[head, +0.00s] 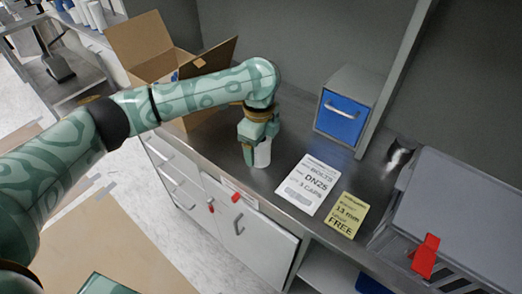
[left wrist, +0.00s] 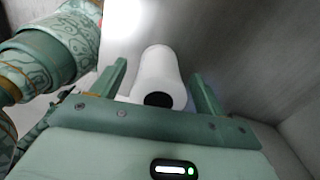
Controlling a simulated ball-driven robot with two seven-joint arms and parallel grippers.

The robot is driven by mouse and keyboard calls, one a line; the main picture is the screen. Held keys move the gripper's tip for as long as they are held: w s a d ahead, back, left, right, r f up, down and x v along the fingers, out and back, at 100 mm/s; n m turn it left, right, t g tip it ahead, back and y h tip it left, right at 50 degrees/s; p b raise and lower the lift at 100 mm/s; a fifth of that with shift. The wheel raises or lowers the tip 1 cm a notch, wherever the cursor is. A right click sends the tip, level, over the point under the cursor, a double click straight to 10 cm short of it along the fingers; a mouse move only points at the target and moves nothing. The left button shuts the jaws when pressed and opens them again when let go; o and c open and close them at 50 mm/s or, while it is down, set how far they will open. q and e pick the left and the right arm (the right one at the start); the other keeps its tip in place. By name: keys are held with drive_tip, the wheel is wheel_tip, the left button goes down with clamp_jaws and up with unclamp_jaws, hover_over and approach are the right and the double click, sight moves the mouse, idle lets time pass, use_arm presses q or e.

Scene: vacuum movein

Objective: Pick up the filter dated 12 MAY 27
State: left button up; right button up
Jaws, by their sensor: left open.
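A white cylinder, which looks like a filter (head: 263,153), stands on the grey counter near its front edge. No date can be read on it in either view. My left gripper (head: 257,150) is at the cylinder, pointing down, and partly hides it. In the left wrist view the white cylinder (left wrist: 160,68) lies between the two open fingers of my left gripper (left wrist: 162,88), with a gap on both sides. A dark round opening shows at its near end. A second pale shape shows low beside the left finger; I cannot tell what it is. My right gripper is not in view.
An open cardboard box (head: 143,42) stands left of the gripper. A cabinet with a blue drawer (head: 340,117) is behind right. A white "DN25" sheet (head: 308,184) and a yellow note (head: 347,214) lie on the counter (head: 290,132). A grey lidded crate (head: 460,215) is at the right.

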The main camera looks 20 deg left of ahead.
use_arm(q)
drive_tip(key=shift+r, duration=0.1)
drive_tip(key=c, duration=1.1)
drive_tip(key=shift+c, duration=0.2)
